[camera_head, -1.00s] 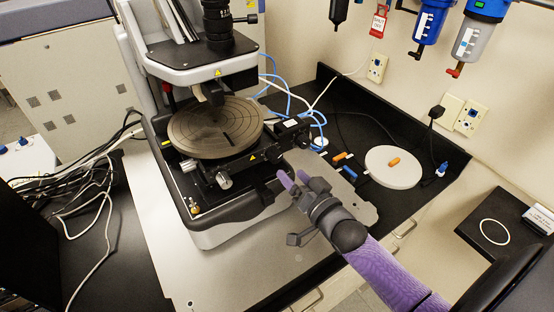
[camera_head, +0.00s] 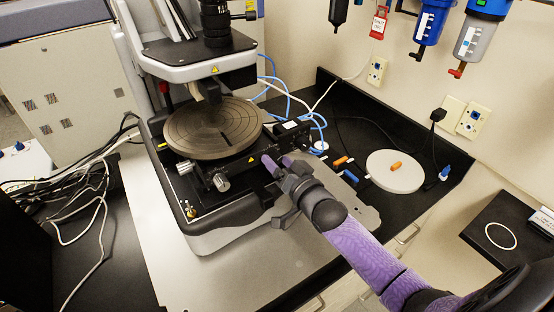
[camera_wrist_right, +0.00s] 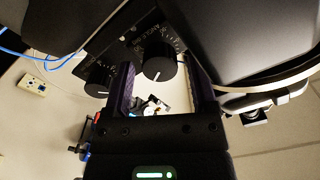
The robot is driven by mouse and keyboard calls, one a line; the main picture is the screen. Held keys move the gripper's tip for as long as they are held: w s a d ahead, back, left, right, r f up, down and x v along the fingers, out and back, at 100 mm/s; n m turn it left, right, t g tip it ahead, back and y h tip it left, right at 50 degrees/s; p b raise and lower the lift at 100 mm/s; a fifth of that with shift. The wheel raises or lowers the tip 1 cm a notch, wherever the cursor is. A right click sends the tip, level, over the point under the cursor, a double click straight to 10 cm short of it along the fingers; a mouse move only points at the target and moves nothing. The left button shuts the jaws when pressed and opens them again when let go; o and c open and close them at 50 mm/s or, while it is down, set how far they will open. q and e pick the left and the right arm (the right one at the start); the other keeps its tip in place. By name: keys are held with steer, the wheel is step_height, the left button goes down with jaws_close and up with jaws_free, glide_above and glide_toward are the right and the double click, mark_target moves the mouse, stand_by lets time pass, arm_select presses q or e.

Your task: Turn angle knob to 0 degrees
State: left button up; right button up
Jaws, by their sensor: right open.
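In the right wrist view a black round knob (camera_wrist_right: 158,64) with a white pointer line sits on a dark panel with a white scale; the lettering beside it seems to read "ANGLE". A second black knob (camera_wrist_right: 100,80) is on the same panel, to the left. My right gripper (camera_wrist_right: 168,88) is open, its fingers on either side of the first knob in the picture, with gaps to both; whether they reach its depth I cannot tell. In the head view my right gripper (camera_head: 277,163) is at the front right of the profiler (camera_head: 215,238), hiding the knob. My left gripper is not in view.
The round stage (camera_head: 213,128) stands left of the gripper, with silver knobs (camera_head: 221,183) at its front. A white disc (camera_head: 394,172) with an orange piece (camera_head: 396,165) lies to the right. Blue tubes (camera_head: 318,122) run behind the panel.

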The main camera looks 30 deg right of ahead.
jaws_close()
steer(key=n, duration=0.3)
steer(key=shift+n, duration=0.3)
steer(key=n, duration=0.5)
steer(key=shift+n, duration=0.4)
steer(key=n, duration=0.3)
steer(key=shift+n, duration=0.4)
steer(key=shift+o, duration=0.5)
jaws_free()
steer(key=shift+s, duration=0.1)
steer(key=s+p, duration=0.3)
steer(key=s, duration=0.5)
steer(key=shift+d+p, duration=0.3)
